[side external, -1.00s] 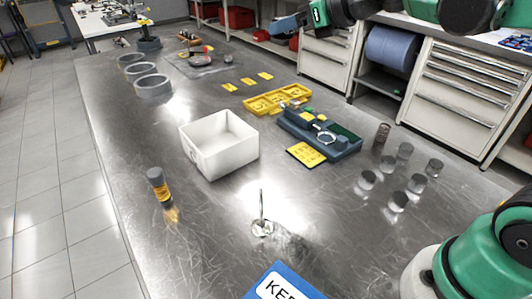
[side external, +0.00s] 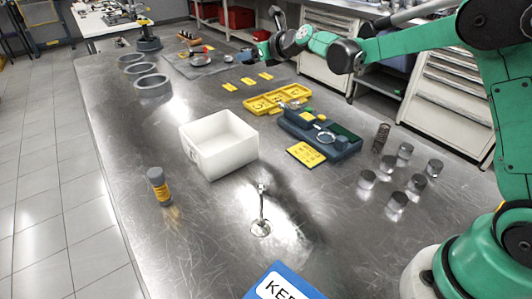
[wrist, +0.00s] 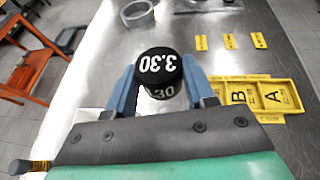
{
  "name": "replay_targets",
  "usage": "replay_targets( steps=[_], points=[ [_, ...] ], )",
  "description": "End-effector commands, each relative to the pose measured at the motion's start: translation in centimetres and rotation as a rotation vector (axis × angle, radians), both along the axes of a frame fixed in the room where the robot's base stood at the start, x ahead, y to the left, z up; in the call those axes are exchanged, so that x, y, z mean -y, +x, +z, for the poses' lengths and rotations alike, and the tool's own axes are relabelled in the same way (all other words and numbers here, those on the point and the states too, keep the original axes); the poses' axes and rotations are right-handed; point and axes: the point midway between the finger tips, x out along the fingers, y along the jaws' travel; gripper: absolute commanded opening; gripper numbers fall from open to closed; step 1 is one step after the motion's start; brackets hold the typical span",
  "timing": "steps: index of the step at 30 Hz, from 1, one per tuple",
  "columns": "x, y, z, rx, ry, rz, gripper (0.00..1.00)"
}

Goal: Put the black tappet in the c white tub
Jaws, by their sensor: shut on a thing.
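In the side external view my arm reaches over the far right edge of the table; the tappet cannot be made out there. The white tub (side external: 236,161) is an open square box mid-table, nearer that camera than my gripper; its letter is not legible. Its inside looks empty where visible.
A yellow tray (side external: 258,107) and a dark organiser (side external: 340,152) lie right of the tub. Several metal cylinders (side external: 397,203) stand at right. Grey rings (side external: 153,87) are at far left.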

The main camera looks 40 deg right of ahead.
Motion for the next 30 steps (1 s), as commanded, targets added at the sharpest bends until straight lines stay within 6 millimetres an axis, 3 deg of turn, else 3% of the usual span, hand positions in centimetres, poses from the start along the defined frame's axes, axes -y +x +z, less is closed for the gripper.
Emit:
replay_targets(
  steps=[6,12,30],
  points=[
    [0.0,0.0,-6.6,0.0,0.0,0.0,0.0],
    [0.0,0.0,-11.8,0.001,0.0,0.0,0.0],
    [0.0,-0.1,-17.7,0.001,0.0,0.0,0.0]
  ],
)
